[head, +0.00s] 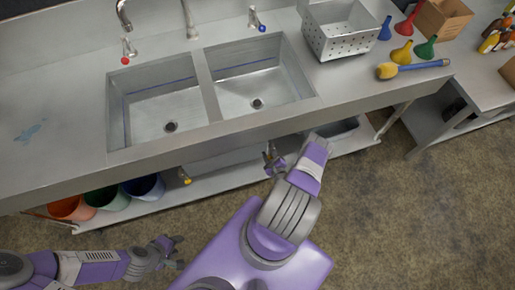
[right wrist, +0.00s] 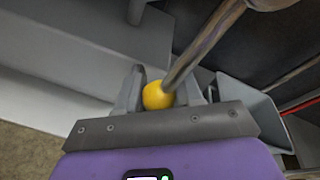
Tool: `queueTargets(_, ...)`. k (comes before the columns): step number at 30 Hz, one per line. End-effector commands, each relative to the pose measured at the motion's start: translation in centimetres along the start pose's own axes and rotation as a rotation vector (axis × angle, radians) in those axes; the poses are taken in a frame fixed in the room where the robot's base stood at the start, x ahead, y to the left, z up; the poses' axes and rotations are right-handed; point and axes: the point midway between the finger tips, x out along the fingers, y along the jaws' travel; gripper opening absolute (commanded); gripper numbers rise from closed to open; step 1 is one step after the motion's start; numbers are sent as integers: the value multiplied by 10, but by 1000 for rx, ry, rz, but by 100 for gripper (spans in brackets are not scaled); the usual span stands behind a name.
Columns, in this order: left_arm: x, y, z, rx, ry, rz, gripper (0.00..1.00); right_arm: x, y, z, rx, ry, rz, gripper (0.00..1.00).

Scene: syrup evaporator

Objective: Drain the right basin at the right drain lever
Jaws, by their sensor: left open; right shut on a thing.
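The right basin (head: 245,97) is a steel sink with a dark drain hole in its floor and a blue line on its wall. I cannot tell how much liquid is in it. In the right wrist view, my right gripper (right wrist: 169,93) is shut on the yellow knob of the right drain lever (right wrist: 158,95), whose metal rod runs up to the right. In the head view my right gripper (head: 271,157) is below the counter's front edge under the right basin, and the knob is hidden. My left gripper (head: 170,248) is open and empty over the floor.
The left basin (head: 117,110) is beside the right one; another yellow-knobbed lever (head: 185,176) hangs below it. Red, green and blue buckets (head: 144,188) stand on the lower shelf at left. A perforated steel basket (head: 340,42), funnels and a yellow brush (head: 388,71) are on the right counter.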

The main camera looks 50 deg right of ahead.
Motion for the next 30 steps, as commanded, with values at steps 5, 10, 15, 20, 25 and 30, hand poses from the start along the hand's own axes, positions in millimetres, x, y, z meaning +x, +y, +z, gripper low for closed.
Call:
queueTargets(5, -1, 0, 0, 0, 0, 0, 43, -2, -8, -3, -21, 3, -18, 0)
queueTargets(10, -1, 0, 0, 0, 0, 0, 43, -3, -9, -4, -26, 5, -19, 0)
queueTargets(15, -1, 0, 0, 0, 0, 0, 43, -2, -8, -3, -26, 4, -18, 0)
queueTargets(20, -1, 0, 0, 0, 0, 0, 43, -3, -8, -4, -26, 5, -17, 53)
queueTargets(25, -1, 0, 0, 0, 0, 0, 43, -3, -8, -5, -24, 9, -17, 58)
queueTargets(30, -2, 1, 0, 0, 0, 0, 43, -5, -8, -6, -23, 11, -16, 58)
